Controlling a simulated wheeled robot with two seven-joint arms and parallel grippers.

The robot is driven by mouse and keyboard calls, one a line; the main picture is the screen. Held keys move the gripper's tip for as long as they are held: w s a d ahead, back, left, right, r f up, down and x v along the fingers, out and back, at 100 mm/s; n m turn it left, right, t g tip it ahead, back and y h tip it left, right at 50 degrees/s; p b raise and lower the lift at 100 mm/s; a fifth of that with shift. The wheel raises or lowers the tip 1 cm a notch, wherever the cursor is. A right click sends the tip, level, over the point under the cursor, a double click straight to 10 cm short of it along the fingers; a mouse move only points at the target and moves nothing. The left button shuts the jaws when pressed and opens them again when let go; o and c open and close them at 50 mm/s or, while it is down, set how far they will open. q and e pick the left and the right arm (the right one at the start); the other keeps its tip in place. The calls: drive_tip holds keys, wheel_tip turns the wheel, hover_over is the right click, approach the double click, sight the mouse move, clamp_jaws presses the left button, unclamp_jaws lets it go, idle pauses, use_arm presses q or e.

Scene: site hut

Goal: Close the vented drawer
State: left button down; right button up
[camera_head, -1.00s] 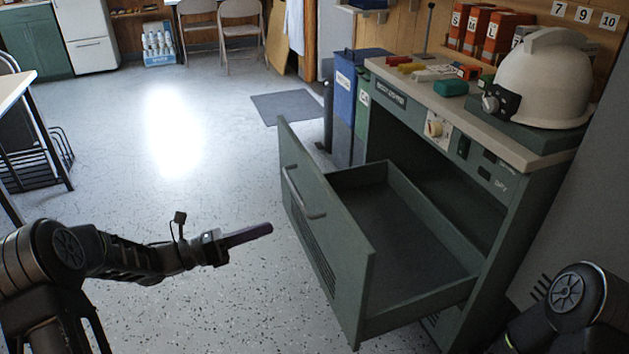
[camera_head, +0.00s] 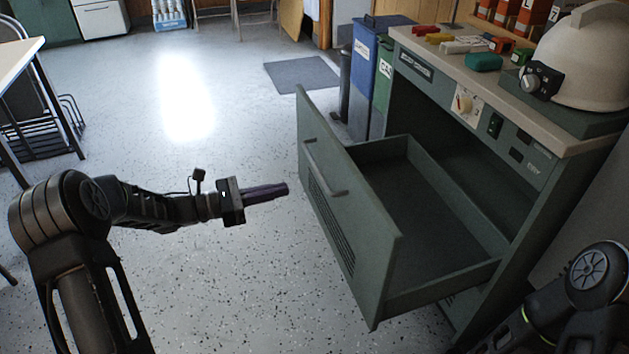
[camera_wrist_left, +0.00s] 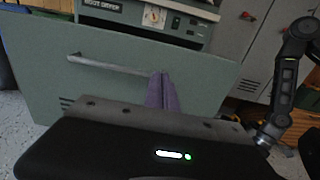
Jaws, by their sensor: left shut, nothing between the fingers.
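The vented drawer (camera_head: 345,215) is a green-grey drawer pulled far out of the cabinet, with an empty-looking inside, a bar handle and vent slots low on its front. Its front also shows in the left wrist view (camera_wrist_left: 210,85), with the handle (camera_wrist_left: 110,66) to the upper left. My left gripper (camera_head: 284,188) is shut and empty, pointing at the drawer front from the left, a small gap short of it. Its purple-grey fingers (camera_wrist_left: 161,92) show together in the left wrist view. My right arm shows at the lower right, but its gripper is out of view.
Blue (camera_head: 366,75) and green bins stand behind the drawer. A white table (camera_head: 18,55) is at the left. The speckled floor left of the drawer is clear.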

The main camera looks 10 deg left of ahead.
sight(346, 176)
use_arm(q)
drive_tip(key=x, duration=1.3)
drive_tip(key=shift+w+d+b, duration=0.2)
drive_tip(key=shift+d+b, duration=0.1)
drive_tip(key=shift+d, duration=0.05)
use_arm(e)
drive_tip(key=shift+d+f, duration=0.1)
drive_tip(key=shift+f, duration=0.2)
drive_tip(key=shift+w, duration=0.1)
